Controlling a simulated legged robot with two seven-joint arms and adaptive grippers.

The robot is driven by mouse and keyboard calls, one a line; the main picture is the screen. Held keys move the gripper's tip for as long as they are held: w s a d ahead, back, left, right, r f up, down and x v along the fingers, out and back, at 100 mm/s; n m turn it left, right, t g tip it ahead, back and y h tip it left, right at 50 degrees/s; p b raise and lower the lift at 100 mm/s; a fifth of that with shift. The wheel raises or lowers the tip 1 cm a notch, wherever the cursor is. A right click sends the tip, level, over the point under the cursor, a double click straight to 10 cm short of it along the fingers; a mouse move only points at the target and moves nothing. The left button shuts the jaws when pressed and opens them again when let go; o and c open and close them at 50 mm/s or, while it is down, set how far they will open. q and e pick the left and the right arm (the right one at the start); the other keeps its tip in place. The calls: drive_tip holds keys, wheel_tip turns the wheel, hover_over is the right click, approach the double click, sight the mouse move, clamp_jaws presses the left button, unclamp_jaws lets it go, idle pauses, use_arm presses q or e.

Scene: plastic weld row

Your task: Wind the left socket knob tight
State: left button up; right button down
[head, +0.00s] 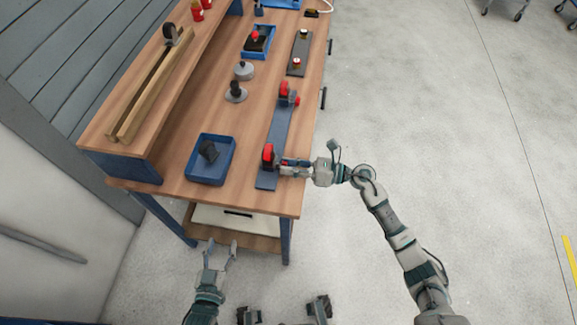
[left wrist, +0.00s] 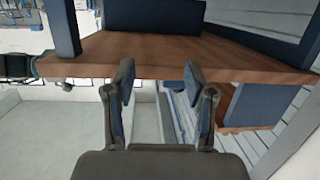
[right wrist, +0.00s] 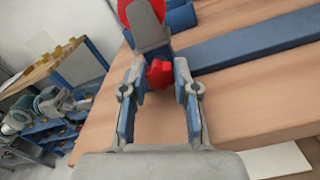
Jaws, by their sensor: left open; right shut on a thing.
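A blue rail (head: 272,148) lies along the bench's right side with two red-topped sockets. The near socket (head: 268,154) stands at the rail's near end. The far socket (head: 287,90) stands further up, with a red knob (head: 296,101) on its right side. My right gripper (head: 285,165) is at the near socket's right side. In the right wrist view it is shut on the near socket's red knob (right wrist: 159,74), below a grey bracket and red disc (right wrist: 143,12). My left gripper (head: 222,250) is open and empty, off the bench's near edge; it also shows in the left wrist view (left wrist: 159,75).
The wooden bench (head: 238,190) has a blue tray (head: 191,175) with a dark piece, left of the rail. A raised shelf (head: 125,105) runs along the left.

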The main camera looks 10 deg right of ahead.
drive_tip(key=shift+w+d+m, duration=0.1)
drive_tip(key=shift+d+m, duration=0.05)
drive_tip(key=shift+m, duration=0.45)
use_arm(q)
drive_tip(key=shift+s+a+f+g+y, duration=0.15)
drive_tip(key=shift+s+f+g, duration=0.1)
drive_tip(key=shift+f+g, duration=0.2)
drive_tip(key=shift+s+a+f+g+y, duration=0.15)
drive_tip(key=shift+s+f+g, duration=0.15)
drive_tip(key=shift+f, duration=0.25)
drive_tip(key=shift+w+a, duration=0.1)
drive_tip(key=shift+w, duration=0.05)
use_arm(e)
drive_tip(key=c, duration=0.9)
unclamp_jaws()
drive_tip(key=shift+d+f, duration=0.1)
use_arm(q)
drive_tip(key=shift+d, duration=0.3)
use_arm(e)
drive_tip(key=shift+o, duration=0.2)
drive_tip(key=shift+d, duration=0.15)
use_arm(q)
drive_tip(key=shift+d, duration=0.1)
use_arm(e)
drive_tip(key=shift+d, duration=0.1)
drive_tip(key=shift+s+d, duration=0.2)
drive_tip(key=shift+d, duration=0.1)
drive_tip(key=v, duration=1.1)
drive_tip(key=shift+d, duration=0.15)
